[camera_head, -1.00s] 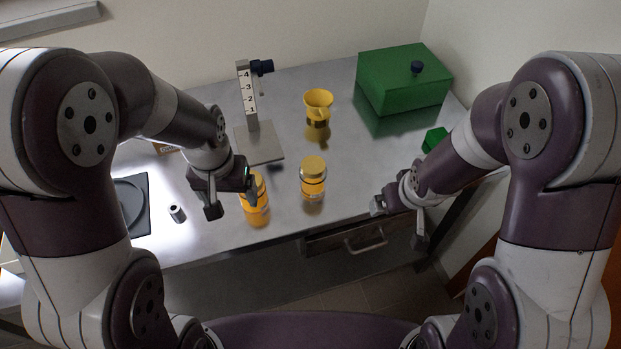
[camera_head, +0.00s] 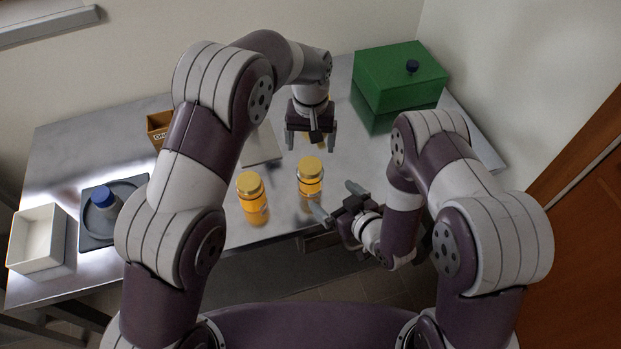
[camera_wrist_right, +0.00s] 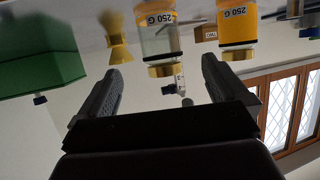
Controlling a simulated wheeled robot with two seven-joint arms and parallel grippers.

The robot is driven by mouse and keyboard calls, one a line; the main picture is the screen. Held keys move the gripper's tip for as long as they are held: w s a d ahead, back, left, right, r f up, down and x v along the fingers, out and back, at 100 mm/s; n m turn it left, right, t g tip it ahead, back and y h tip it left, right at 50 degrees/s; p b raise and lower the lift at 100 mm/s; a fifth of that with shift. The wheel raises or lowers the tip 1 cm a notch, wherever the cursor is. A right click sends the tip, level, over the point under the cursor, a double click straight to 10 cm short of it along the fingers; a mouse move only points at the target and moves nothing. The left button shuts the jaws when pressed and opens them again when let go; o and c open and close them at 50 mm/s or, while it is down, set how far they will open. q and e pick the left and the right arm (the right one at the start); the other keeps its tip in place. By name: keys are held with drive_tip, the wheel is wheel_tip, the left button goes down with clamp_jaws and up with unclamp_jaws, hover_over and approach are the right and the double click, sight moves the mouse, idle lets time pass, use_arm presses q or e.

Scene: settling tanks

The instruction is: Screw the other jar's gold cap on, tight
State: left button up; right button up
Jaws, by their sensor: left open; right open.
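The left jar (camera_head: 254,205) is amber, upright near the table's front edge, with a gold cap (camera_head: 249,182) on its top. The right jar (camera_head: 310,186) also stands upright under a gold cap (camera_head: 310,165). Both jars, labelled 250 G, appear upside down in the right wrist view: the left jar (camera_wrist_right: 237,29) and the right jar (camera_wrist_right: 157,42). How tight either cap is, I cannot tell. My left gripper (camera_head: 312,143) is open, fingers down, behind the right jar. My right gripper (camera_head: 335,200) is open and empty, in front and to the right of the right jar.
A green box (camera_head: 400,85) stands at the back right. A yellow funnel (camera_wrist_right: 118,38) is mostly hidden by my left gripper in the head view. A brown box (camera_head: 158,127), white bin (camera_head: 38,240) and blue-topped item (camera_head: 104,197) are on the left. My left arm crosses the table's middle-left.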

sight(311, 179)
drive_tip(key=x, duration=1.1)
drive_tip(key=shift+c, duration=0.3)
drive_tip(key=c, duration=1.5)
clamp_jaws()
use_arm(q)
drive_tip(key=n, duration=0.4)
drive_tip(key=shift+f, duration=0.1)
